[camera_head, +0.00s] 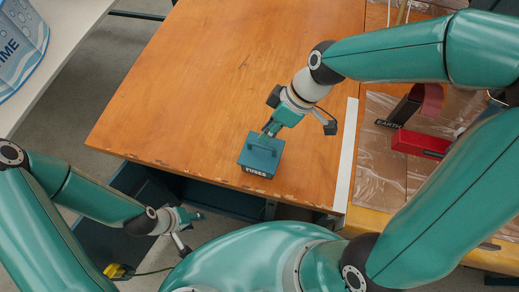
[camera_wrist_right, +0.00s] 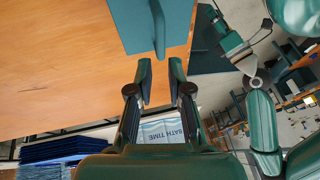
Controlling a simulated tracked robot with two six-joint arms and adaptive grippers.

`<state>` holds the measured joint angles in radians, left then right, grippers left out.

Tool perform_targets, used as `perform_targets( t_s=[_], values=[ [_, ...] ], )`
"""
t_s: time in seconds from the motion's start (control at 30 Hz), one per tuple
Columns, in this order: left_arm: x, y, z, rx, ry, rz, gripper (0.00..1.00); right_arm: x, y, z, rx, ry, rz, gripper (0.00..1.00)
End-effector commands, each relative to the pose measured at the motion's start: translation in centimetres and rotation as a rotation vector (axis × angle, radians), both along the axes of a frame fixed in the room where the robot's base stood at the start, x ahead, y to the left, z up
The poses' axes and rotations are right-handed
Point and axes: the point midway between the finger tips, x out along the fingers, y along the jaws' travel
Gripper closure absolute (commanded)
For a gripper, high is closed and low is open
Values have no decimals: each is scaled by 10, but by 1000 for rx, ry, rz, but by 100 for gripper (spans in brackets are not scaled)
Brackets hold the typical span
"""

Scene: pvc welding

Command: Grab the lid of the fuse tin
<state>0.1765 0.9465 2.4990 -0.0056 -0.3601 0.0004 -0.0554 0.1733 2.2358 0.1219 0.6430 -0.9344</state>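My right gripper (camera_head: 268,131) is directly at the lid handle. In the right wrist view its two fingers (camera_wrist_right: 160,64) stand apart, with the handle just beyond and in line with the gap, and I see no grip on it. My left gripper (camera_head: 192,217) is in front of the table, away from the tin; its fingers are too small to judge.
The wooden table (camera_head: 180,90) is clear around the tin. A white strip (camera_head: 347,155) runs along its right side. Beyond it lie a red box (camera_head: 420,143) and an EARTH-labelled item (camera_head: 388,124). A BATH TIME package (camera_head: 20,50) stands at the far left.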

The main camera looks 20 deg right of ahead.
Motion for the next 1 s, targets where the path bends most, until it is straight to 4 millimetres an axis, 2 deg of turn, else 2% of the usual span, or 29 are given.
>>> perform_targets(
  t_s=[0.27,0.6,0.87,0.9,1.0],
  values=[
    [0,0,1,0,0,0,60,0,7,-18,0,3,0,82],
    [0,0,7,0,0,0,60,3,22,-58,0,3,1,82],
    [0,0,7,0,0,0,60,4,23,-62,-1,0,-1,82],
    [0,0,7,0,0,0,60,4,23,-62,-1,0,-1,83],
    [0,0,7,0,0,0,60,4,23,-62,-1,0,-1,100]
  ],
)
